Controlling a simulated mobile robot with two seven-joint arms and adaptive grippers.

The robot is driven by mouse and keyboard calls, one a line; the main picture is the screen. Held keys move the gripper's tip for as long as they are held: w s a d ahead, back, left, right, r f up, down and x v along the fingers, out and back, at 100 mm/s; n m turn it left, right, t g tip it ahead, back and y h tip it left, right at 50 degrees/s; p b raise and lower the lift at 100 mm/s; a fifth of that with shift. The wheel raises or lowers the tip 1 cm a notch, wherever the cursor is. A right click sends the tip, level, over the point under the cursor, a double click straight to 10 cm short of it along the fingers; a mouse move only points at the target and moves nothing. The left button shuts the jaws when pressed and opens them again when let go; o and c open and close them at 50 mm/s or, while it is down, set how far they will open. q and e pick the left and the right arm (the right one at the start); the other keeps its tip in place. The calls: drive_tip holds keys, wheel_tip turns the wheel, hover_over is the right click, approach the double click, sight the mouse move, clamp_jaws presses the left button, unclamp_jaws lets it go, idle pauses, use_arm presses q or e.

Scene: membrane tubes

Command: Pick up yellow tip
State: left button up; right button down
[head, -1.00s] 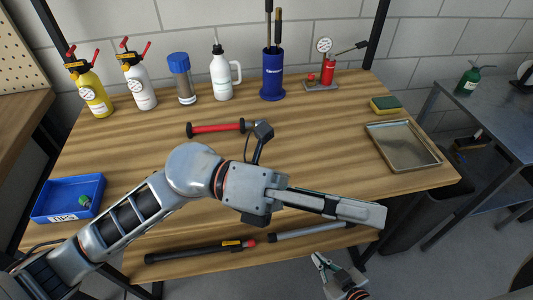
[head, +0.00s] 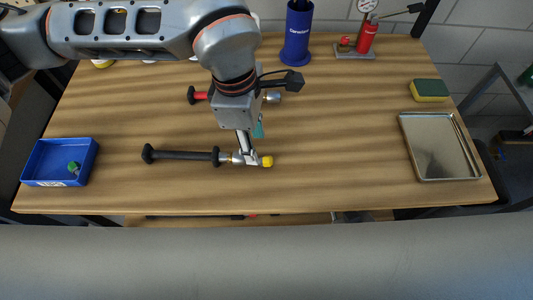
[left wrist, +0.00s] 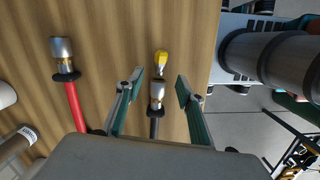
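The yellow tip (head: 267,161) lies on the wooden table at the silver end of a black-handled tube (head: 185,155). In the left wrist view the yellow tip (left wrist: 161,60) sits just beyond that tube's silver end (left wrist: 157,93); I cannot tell whether they are joined. My left gripper (head: 252,150) points down over the silver end and tip. In the left wrist view its fingers (left wrist: 160,88) are apart, one on each side, with a gap to the silver end. My right gripper is out of view.
A red-handled tube (left wrist: 72,95) lies behind the black one. A blue bin (head: 62,162) with a green tip (head: 73,167) is at the left. A metal tray (head: 438,147) and sponge (head: 429,90) are at the right. The table between is clear.

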sight(262, 158)
use_arm(q)
drive_tip(key=f, duration=0.3)
drive_tip(key=d+f, duration=0.1)
drive_tip(key=f, duration=0.2)
drive_tip(key=shift+d+f, duration=0.15)
drive_tip(key=c, duration=1)
